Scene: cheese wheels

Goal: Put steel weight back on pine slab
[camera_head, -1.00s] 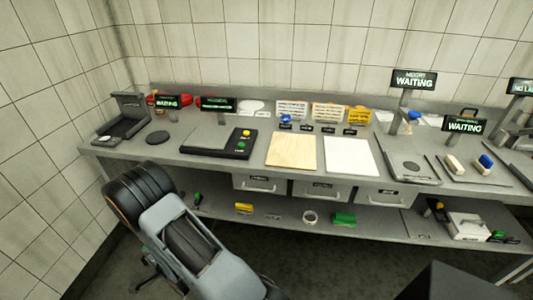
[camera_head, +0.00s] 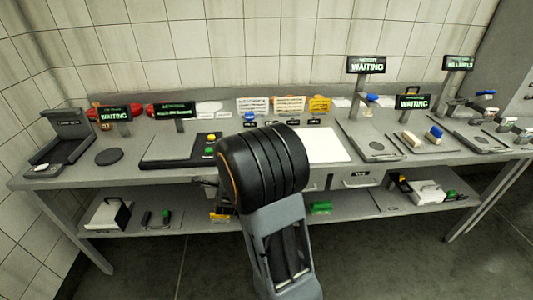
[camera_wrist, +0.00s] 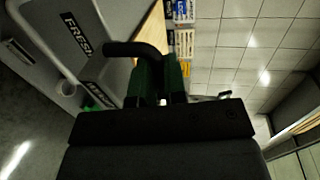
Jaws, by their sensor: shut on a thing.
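My gripper (camera_wrist: 160,84) shows in the wrist view as dark green fingers, shut on a dark thing with a curved bar (camera_wrist: 134,48). Its body is mostly hidden, and I cannot tell for sure whether it is the steel weight. In the head view my black arm covers the gripper and most or all of the pine slab. A pale wooden edge of the pine slab (camera_wrist: 151,36) shows in the wrist view, beyond the gripper and apart from it. No other steel weight can be clearly picked out.
The grey bench (camera_head: 48,176) runs along the tiled wall. A white board (camera_head: 325,145) lies right of my arm. A black panel with buttons (camera_head: 170,150) and a dark disc (camera_head: 109,156) are to the left. Upright signs (camera_head: 367,65) stand along the bench. A lower shelf holds a white box (camera_head: 108,213).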

